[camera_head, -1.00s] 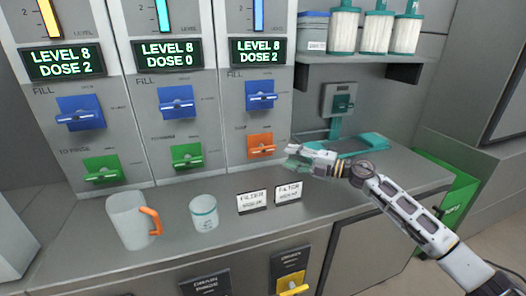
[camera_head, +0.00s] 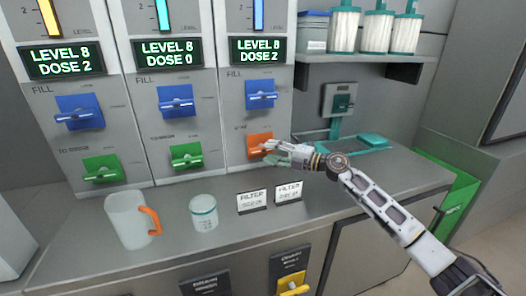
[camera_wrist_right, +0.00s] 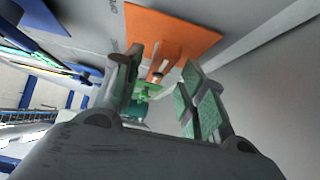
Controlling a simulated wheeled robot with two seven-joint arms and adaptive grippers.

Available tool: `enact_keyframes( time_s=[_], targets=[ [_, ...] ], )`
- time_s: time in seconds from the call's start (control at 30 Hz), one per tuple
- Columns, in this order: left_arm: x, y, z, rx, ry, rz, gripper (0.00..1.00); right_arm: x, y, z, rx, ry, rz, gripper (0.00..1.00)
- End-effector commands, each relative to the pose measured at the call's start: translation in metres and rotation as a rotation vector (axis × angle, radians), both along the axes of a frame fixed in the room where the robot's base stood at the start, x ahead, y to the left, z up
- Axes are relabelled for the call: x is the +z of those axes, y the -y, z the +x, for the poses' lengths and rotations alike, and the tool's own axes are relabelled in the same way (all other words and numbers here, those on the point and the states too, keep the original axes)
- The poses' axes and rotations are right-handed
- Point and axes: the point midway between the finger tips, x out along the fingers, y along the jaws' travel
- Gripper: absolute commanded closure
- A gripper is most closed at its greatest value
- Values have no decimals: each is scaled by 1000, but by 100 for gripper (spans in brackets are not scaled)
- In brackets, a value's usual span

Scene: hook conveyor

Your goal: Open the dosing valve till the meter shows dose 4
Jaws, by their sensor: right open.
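Three dosing panels stand side by side at the back. The right panel's meter (camera_head: 257,51) reads LEVEL 8, DOSE 2; the middle meter (camera_head: 168,54) reads DOSE 0 and the left meter (camera_head: 63,62) reads DOSE 2. Below the right meter are a blue fill valve (camera_head: 261,94) and an orange valve (camera_head: 259,143). My right gripper (camera_head: 268,153) is open at the orange valve. In the right wrist view, the open fingers (camera_wrist_right: 160,95) lie on either side of the orange valve's handle (camera_wrist_right: 163,62); contact cannot be told. My left gripper is out of view.
A clear jug (camera_head: 126,220) with an orange handle, a white cup (camera_head: 203,213) and two filter cards (camera_head: 252,201) stand on the counter. Green valves (camera_head: 186,156) sit low on the other panels. A shelf (camera_head: 360,60) holds filter cartridges at right.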

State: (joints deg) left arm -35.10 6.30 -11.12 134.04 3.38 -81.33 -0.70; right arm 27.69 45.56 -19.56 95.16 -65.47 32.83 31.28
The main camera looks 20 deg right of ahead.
Motion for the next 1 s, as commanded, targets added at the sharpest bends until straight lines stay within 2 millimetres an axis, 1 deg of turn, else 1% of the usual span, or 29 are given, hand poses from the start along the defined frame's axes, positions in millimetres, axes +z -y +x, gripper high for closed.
enact_keyframes(
  time_s=[0.13, 0.4, 0.67, 0.87, 0.9, 1.0],
  targets=[
    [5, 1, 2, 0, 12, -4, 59, 1, -10, 9, 0, 3, 0, 59],
    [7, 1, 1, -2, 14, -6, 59, 0, -24, 22, 0, 1, 1, 59],
    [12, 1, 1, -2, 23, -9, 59, 0, -28, 26, 0, 1, -1, 59],
    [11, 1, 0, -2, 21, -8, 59, 0, -28, 26, 0, 1, -1, 59],
    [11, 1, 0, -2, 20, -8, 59, 0, -28, 26, 0, 1, -1, 60],
    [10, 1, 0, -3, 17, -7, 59, 0, -28, 26, 0, 1, -1, 73]
  ],
)
